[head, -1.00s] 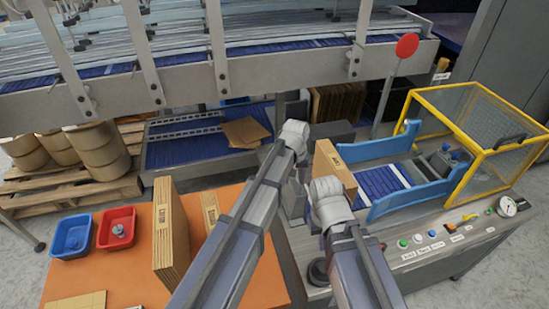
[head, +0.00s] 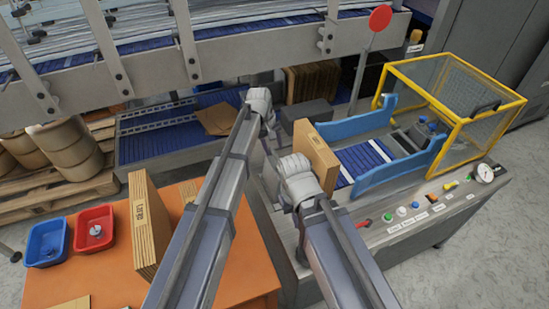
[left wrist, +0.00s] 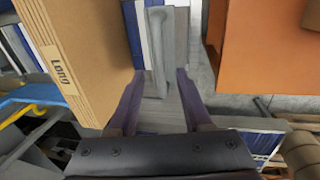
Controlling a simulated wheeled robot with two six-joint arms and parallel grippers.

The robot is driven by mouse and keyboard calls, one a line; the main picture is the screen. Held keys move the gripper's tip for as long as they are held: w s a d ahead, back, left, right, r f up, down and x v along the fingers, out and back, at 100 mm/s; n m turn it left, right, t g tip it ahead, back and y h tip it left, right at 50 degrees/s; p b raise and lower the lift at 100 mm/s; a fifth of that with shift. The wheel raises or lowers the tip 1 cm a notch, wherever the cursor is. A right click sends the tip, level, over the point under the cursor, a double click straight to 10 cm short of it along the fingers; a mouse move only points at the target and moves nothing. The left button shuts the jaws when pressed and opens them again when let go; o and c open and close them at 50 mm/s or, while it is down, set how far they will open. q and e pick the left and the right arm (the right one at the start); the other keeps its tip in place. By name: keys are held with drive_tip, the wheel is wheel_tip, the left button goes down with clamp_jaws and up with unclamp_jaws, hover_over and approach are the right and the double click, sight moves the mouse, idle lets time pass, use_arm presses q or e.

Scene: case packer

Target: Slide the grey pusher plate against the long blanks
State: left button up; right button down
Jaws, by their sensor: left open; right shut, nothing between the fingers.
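The long blanks, an upright brown stack marked "Long" (left wrist: 65,70), fill the left of the left wrist view. In the head view the stack (head: 316,150) stands on the machine beside the blue slats. A grey upright handle bar (left wrist: 158,45) with grey plate-like parts is ahead of my left gripper (left wrist: 158,92), apparently the pusher plate. My left gripper (head: 268,122) is open; the bar lies in line with the gap between its fingers, but I cannot tell whether they surround it. My right gripper (head: 284,198) is shut and empty, left of the blanks. My arms hide most of the plate in the head view.
The orange table (head: 50,288) at left holds another upright blank stack (head: 146,225), a blue bin (head: 46,240) and a red bin (head: 95,232). Blue side guides (head: 372,125) and a yellow-framed guard (head: 455,95) stand right of the blanks.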

sight(275, 155)
use_arm(q)
drive_tip(key=shift+w+d+f+b, duration=0.1)
drive_tip(key=shift+d+f+b, duration=0.05)
drive_tip(key=shift+f+b, duration=0.55)
drive_tip(key=shift+w+d+f+b, duration=0.1)
drive_tip(key=shift+f+b, duration=0.25)
drive_tip(key=shift+f, duration=0.5)
use_arm(e)
wheel_tip(275, 155, down, 3)
drive_tip(key=shift+f, duration=0.1)
use_arm(q)
drive_tip(key=shift+r, duration=0.1)
drive_tip(key=shift+c, duration=0.3)
clamp_jaws()
